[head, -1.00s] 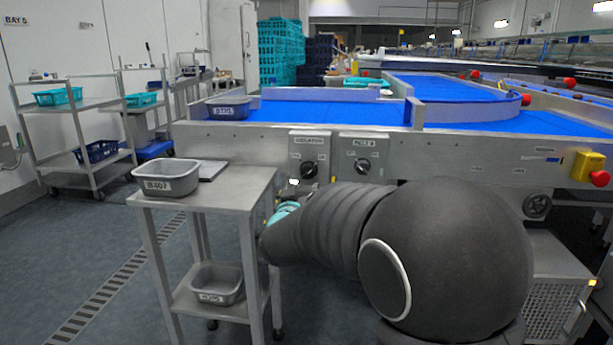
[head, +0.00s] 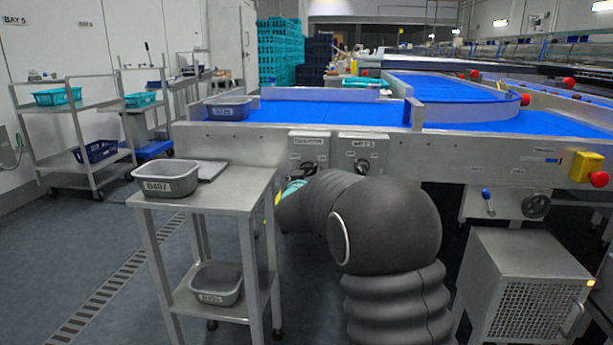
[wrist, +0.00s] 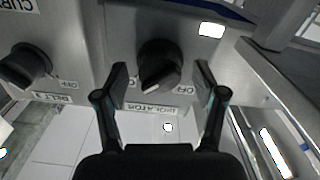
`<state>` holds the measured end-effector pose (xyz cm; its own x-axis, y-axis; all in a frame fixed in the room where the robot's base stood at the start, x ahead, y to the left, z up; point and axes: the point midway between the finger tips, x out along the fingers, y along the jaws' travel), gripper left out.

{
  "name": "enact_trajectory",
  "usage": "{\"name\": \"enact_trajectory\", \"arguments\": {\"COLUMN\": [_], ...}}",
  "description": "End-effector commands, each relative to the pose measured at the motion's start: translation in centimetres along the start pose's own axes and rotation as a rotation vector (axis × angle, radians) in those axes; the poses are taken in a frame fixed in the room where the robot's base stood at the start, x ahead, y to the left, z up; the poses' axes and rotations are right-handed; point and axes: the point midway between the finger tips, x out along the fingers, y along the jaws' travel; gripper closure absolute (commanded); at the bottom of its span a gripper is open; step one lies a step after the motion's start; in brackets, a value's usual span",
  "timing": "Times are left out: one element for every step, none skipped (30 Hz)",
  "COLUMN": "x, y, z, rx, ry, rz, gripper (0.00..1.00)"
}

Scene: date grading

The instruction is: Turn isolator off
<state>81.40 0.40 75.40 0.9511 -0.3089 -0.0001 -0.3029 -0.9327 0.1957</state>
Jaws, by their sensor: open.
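The isolator knob (wrist: 158,68) is dark and round, on a grey plate with an upside-down ISOLATOR label (wrist: 155,108) in the wrist view. An OFF mark (wrist: 186,90) is right of the knob, and a pale mark shows on the knob's lower edge. My gripper (wrist: 162,78) is open, with one finger on each side of the knob and gaps showing. I cannot tell whether either finger touches it. In the head view the isolator plate (head: 309,141) is on the conveyor's front side, its knob partly hidden by my arm. My gripper is mostly hidden there.
A second knob (wrist: 25,66), with its own OFF mark and BELT label, sits left of the isolator in the wrist view. A steel table (head: 236,182) with a grey tub (head: 166,187) stands left of my arm. A red stop button (head: 599,179) is at far right.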

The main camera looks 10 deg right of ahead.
Motion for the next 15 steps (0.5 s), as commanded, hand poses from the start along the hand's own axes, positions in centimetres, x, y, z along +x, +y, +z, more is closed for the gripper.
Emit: {"name": "enact_trajectory", "arguments": {"x": [-0.01, -0.01, -0.02, -0.02, -0.02, -0.03, -0.03, -0.03, -0.04, -0.04, -0.04, -0.04, -0.04, -0.04, -0.04], "y": [0.0, 0.01, 0.01, 0.0, 0.01, 0.0, 0.0, 0.0, 0.0, 0.0, 0.0, 0.0, 0.0, 0.0, 0.01], "z": [-0.01, 0.0, -0.01, -0.01, -0.01, -0.01, -0.01, -0.01, -0.02, -0.01, -0.01, -0.01, -0.02, -0.03, -0.05], "rx": [0.0, 0.0, 0.0, 0.0, 0.0, 0.0, 0.0, 0.0, 0.0, 0.0, 0.0, 0.0, 0.0, -0.001, -0.003], "ry": [0.0, 0.0, 0.0, 0.0, 0.0, 0.0, 0.0, 0.0, 0.0, 0.0, 0.0, 0.0, 0.0, 0.0, 0.0], "rz": [0.0, 0.0, 0.0, 0.0, 0.0, 0.0, 0.0, 0.0, 0.0, 0.0, 0.0, 0.0, 0.0, 0.0, 0.0], "gripper": [0.3, 0.3, 0.3, 0.38, 0.45, 0.55, 0.62, 0.7, 0.8, 0.88, 0.9, 0.9, 0.9, 0.9, 0.9]}}
